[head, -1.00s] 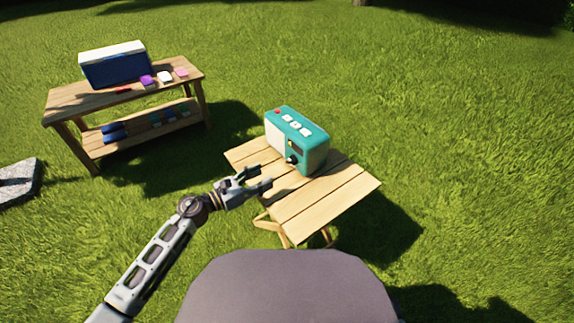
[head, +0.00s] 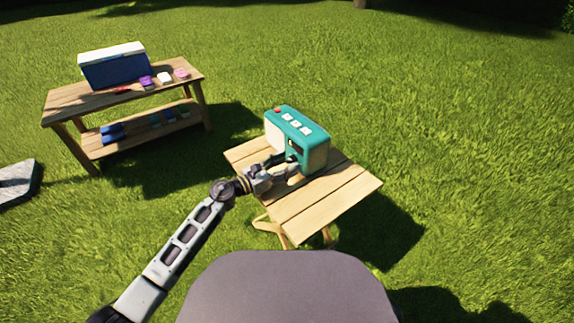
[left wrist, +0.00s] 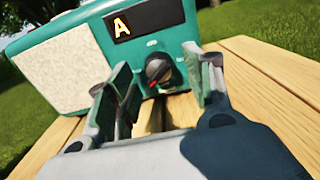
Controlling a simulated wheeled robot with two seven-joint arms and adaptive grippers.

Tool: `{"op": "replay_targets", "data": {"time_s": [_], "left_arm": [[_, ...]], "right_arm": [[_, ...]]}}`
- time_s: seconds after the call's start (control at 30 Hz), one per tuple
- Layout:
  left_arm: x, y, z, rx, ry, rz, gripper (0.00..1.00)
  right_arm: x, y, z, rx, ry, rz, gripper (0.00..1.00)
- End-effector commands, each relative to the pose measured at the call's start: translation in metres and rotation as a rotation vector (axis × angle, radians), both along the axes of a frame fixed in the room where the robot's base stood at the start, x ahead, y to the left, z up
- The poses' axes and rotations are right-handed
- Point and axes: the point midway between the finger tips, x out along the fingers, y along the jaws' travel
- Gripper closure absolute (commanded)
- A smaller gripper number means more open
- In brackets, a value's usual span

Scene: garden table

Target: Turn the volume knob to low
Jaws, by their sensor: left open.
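A teal radio (head: 303,134) with a cream speaker panel stands on the small wooden table (head: 325,195). In the left wrist view the radio (left wrist: 85,50) shows a lit display with the letter A (left wrist: 122,26). Below the display is the dark volume knob (left wrist: 159,70) with a red pointer mark. My left gripper (head: 285,165) is at the radio's front; in the left wrist view its open fingers (left wrist: 160,88) stand on either side of the knob, with a gap to it. Whether they touch the radio is unclear. My right gripper is not in view.
A wooden bench (head: 75,98) at the back left holds a blue and white cooler (head: 114,66) and several small coloured items. A grey stone slab (head: 18,182) lies at the far left. The small table's right part is bare.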

Motion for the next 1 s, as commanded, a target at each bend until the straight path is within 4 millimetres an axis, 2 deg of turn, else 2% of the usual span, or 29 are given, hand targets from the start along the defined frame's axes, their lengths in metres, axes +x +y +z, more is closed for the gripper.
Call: {"op": "replay_targets", "data": {"time_s": [0.2,0.5,0.87,1.0], "left_arm": [[0.0053,-0.0073,-0.0001,0.0,0.0,0.0,0.48],[0.0057,-0.0077,0.0002,0.0,0.0,0.0,0.48],[0.0057,-0.0076,0.0002,0.0,0.0,0.0,0.94],[0.0055,-0.0077,0.0002,-0.002,0.002,0.0,0.94]], "right_arm": [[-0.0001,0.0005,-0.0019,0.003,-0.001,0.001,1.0],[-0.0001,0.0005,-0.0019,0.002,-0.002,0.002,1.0],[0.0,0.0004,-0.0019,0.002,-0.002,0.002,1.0],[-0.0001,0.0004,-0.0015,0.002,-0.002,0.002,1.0]]}}
